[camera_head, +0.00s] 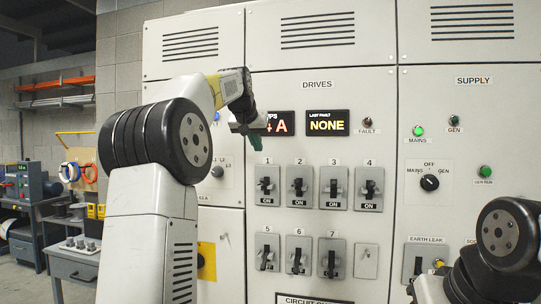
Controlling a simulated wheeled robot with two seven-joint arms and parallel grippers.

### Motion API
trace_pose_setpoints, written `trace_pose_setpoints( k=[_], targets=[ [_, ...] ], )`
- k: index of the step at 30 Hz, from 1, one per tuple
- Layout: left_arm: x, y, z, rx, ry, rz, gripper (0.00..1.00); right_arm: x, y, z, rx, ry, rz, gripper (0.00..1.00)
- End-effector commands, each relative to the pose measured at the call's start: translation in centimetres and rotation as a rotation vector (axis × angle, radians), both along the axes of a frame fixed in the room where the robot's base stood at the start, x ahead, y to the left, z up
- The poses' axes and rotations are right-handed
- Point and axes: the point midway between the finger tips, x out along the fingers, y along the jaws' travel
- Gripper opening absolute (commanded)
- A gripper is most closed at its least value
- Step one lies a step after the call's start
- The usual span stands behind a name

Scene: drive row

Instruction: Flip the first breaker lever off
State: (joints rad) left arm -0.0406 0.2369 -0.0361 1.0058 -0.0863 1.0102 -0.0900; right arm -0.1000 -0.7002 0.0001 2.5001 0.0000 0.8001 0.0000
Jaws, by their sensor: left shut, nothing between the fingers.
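The first breaker (266,187), labelled 1, is at the left end of the upper breaker row on the DRIVES panel. It has a dark lever on a grey plate, and an ON label shows below it. My left gripper (255,142) is above breaker 1, in front of the display, and clear of the lever. Its fingers point down and are shut on nothing. It partly hides the left display. My right arm shows at the lower right, but its gripper is out of view.
Breaker 2 (299,187), breaker 3 (334,187) and breaker 4 (369,188) continue the row, each with ON showing. Breakers 5 (267,252), 6 (299,254) and 7 (331,258) sit below. The NONE display (327,123) and a MAINS/GEN selector (429,182) are to the right.

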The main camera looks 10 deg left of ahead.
Motion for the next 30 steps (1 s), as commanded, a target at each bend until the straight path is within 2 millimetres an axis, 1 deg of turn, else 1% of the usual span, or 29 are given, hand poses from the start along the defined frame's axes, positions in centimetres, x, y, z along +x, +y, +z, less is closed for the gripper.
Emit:
trace_pose_setpoints(
  k=[1, 12, 13, 15, 21, 30],
  targets=[
    [0.7, 0.0, -0.7, 0.0, 0.003, 0.0, 0.0, 0.0, 0.0, 0.0, 0.0, 0.0, 0.0, 0.36],
    [6.9, -0.2, -5.8, 0.001, 0.003, 0.001, 0.0, 0.0, 0.0, 0.0, 0.0, 0.0, 0.0, 0.36],
    [6.4, -0.1, -5.9, 0.001, 0.0, 0.001, 0.0, 0.0, 0.0, 0.0, 0.0, 0.0, 0.0, 0.36],
    [5.9, -0.1, -6.6, 0.001, 0.001, 0.001, 0.0, 0.0, 0.0, 0.0, 0.0, 0.001, 0.0, 0.36],
    [5.1, -0.1, -8.3, 0.0, 0.001, 0.0, 0.0, 0.0, 0.0, 0.0, 0.0, 0.0, 0.0, 0.36],
    [4.8, -0.1, -9.0, 0.0, 0.0, 0.0, 0.0, 0.0, 0.0, 0.0, 0.0, 0.0, 0.0, 0.36]
  ],
)
